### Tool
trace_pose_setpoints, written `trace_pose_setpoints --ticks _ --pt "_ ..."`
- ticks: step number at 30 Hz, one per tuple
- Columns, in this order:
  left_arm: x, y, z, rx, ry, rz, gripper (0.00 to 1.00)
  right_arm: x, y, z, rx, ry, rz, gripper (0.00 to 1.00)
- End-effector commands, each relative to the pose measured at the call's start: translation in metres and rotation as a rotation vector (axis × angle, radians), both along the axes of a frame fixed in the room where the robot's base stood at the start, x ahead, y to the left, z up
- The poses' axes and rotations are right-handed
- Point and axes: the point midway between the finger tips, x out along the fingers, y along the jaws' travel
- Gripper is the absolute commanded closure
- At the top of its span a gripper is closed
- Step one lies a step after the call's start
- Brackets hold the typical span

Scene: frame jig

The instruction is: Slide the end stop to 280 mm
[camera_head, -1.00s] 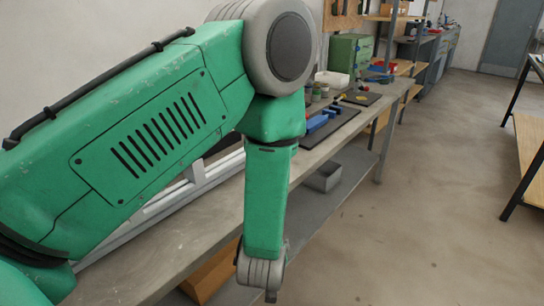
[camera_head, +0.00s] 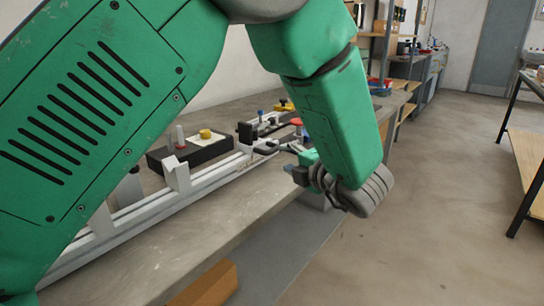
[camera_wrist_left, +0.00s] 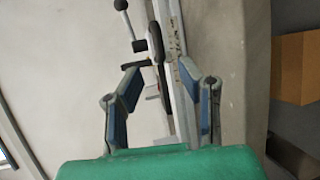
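The frame jig's pale metal rail (camera_head: 205,180) runs along the bench from lower left to the middle in the head view. A black block (camera_head: 246,133) stands on its far part; I cannot tell surely whether it is the end stop. A white upright block (camera_head: 176,174) sits nearer on the rail. My left gripper (camera_head: 272,149) is beside the rail's far part. In the left wrist view my left gripper (camera_wrist_left: 158,78) is open, its blue-padded fingers apart. A dark elongated part (camera_wrist_left: 155,45) and the rail (camera_wrist_left: 172,35) show beyond and between them; contact is unclear. My right gripper is out of view.
A black tray (camera_head: 205,152) with a yellow piece (camera_head: 206,133) lies behind the rail. A red round piece (camera_head: 296,121) is beyond my gripper. A ball-ended lever (camera_wrist_left: 128,22) shows in the wrist view. The bench front edge and open floor are on the right.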

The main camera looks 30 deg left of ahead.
Motion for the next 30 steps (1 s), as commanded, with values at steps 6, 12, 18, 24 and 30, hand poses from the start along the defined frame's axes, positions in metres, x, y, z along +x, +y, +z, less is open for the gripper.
trace_pose_setpoints --ticks 6,12,18,24,30 --pt "0.021 0.042 -0.012 0.0 0.0 0.001 0.68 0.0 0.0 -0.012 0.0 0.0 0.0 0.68" --pt "0.033 0.066 -0.017 0.0 0.001 0.0 0.68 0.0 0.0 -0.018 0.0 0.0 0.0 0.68" --pt "0.038 0.074 -0.018 0.0 0.001 -0.001 0.68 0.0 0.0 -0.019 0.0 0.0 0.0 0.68" --pt "0.038 0.074 -0.018 0.001 0.002 -0.001 0.68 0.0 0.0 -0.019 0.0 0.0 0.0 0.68" --pt "0.038 0.074 -0.018 0.001 0.002 -0.002 1.0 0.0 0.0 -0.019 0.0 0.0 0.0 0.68"
